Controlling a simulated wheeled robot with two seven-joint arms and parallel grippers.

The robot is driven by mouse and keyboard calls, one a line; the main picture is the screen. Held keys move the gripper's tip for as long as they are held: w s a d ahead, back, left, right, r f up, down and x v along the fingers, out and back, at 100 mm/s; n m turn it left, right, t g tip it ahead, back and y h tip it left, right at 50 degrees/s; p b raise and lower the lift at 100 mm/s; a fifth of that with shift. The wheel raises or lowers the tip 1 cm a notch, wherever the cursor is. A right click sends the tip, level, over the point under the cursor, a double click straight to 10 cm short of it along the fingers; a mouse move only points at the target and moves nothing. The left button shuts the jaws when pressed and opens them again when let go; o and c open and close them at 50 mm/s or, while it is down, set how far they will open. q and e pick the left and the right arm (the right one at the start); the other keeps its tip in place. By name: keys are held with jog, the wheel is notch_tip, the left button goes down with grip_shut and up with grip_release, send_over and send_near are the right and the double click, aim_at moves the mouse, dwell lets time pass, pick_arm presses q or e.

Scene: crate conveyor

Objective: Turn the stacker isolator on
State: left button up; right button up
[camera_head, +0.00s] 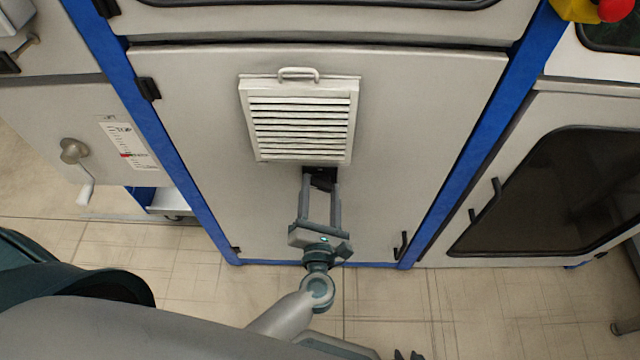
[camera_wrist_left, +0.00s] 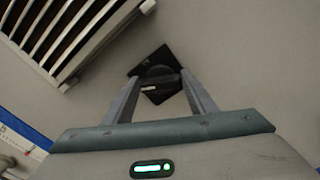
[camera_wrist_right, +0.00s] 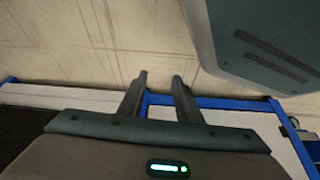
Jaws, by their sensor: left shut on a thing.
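The stacker isolator, a black rotary switch on a dark square plate (camera_wrist_left: 148,60), is on the grey cabinet front. In the head view it shows just below the louvred vent (camera_head: 323,172), partly hidden by my gripper. My left gripper (camera_head: 320,184) reaches up to it, its fingers on either side of the dark knob. In the left wrist view the fingers (camera_wrist_left: 161,84) are shut on the knob, which has a pale mark on it. The plate looks tilted in that view. My right gripper (camera_wrist_right: 158,82) is empty, its fingers apart, over the floor and a blue frame edge.
The louvred vent (camera_head: 300,120) with a handle stands out just above the switch. Blue posts (camera_head: 180,150) flank the panel. A dark-windowed door (camera_head: 550,195) is at the right, and a crank (camera_head: 76,165) at the left.

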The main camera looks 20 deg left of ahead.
pick_arm(q)
jog(key=m+p, duration=0.3)
jog(key=m, duration=0.1)
jog(key=shift+d+r+m, duration=0.1)
jog(key=shift+m, duration=0.2)
jog(key=shift+m+p, duration=0.5)
jog(key=shift+p, duration=0.1)
pick_arm(e)
jog(key=w+a+r+t+y, duration=0.1)
jog(key=w+a+r+t, duration=0.1)
jog(key=a+r+t, duration=0.15)
pick_arm(q)
jog(key=m+p, duration=0.1)
jog(key=m, duration=0.1)
jog(key=m+p, duration=0.1)
jog(key=m, duration=0.1)
jog(key=m+p, duration=0.1)
jog(key=m, duration=0.1)
jog(key=shift+f+p, duration=0.35)
pick_arm(e)
jog(key=s+d+f+g, duration=0.2)
jog(key=s, duration=0.4)
jog(key=s+d+f+g+h, duration=0.1)
jog(key=s+d+f+g, duration=0.1)
jog(key=s, duration=0.5)
jog(key=shift+s+d+f, duration=0.25)
jog(key=shift+d+f, duration=0.05)
jog(key=shift+d, duration=0.5)
jog(key=shift+g, duration=0.25)
